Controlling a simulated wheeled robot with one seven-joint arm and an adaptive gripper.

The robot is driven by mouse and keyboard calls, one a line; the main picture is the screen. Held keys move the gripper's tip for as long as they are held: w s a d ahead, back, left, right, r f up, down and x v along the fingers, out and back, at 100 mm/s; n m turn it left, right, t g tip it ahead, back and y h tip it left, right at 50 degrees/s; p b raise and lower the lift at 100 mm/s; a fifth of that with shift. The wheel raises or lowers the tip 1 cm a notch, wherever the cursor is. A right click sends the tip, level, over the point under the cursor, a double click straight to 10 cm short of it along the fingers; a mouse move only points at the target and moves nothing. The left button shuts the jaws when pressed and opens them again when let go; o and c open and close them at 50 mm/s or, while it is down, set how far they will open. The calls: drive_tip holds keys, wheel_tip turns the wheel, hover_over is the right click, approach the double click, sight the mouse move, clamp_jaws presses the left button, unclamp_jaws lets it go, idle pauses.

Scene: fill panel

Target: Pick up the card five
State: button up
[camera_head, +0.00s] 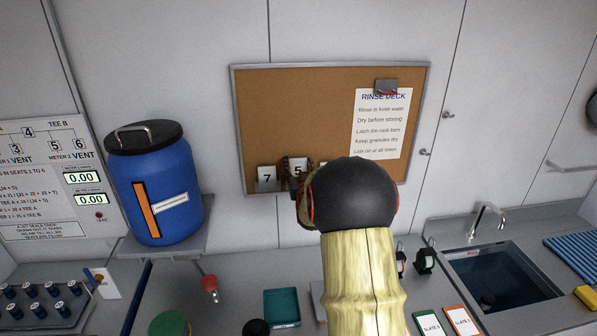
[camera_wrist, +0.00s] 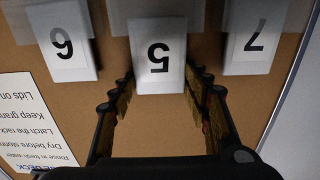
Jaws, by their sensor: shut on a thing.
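Card five (camera_wrist: 158,58) is a white card with a black 5, upside down in the wrist view, standing between the two fingers of my gripper (camera_wrist: 161,84). My gripper is shut on it. In the head view, card five (camera_head: 298,167) shows at the lower edge of the corkboard, a little higher than card seven (camera_head: 266,176). My gripper's dark round wrist hides part of that area. In the wrist view, card six (camera_wrist: 62,45) is to the left and card seven (camera_wrist: 249,42) to the right, both apart from the fingers.
The corkboard (camera_head: 300,105) hangs on the wall with a printed rinse notice (camera_head: 381,130). A blue barrel (camera_head: 157,190) stands on a shelf at left. A sink (camera_head: 505,280) with a tap is at right. A teal tray (camera_head: 282,308) lies on the counter below.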

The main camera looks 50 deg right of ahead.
drive_tip(key=s+d+r, duration=0.1)
drive_tip(key=s+r, duration=0.9)
drive_tip(key=s, duration=0.4)
drive_tip(key=shift+d+r, duration=0.35)
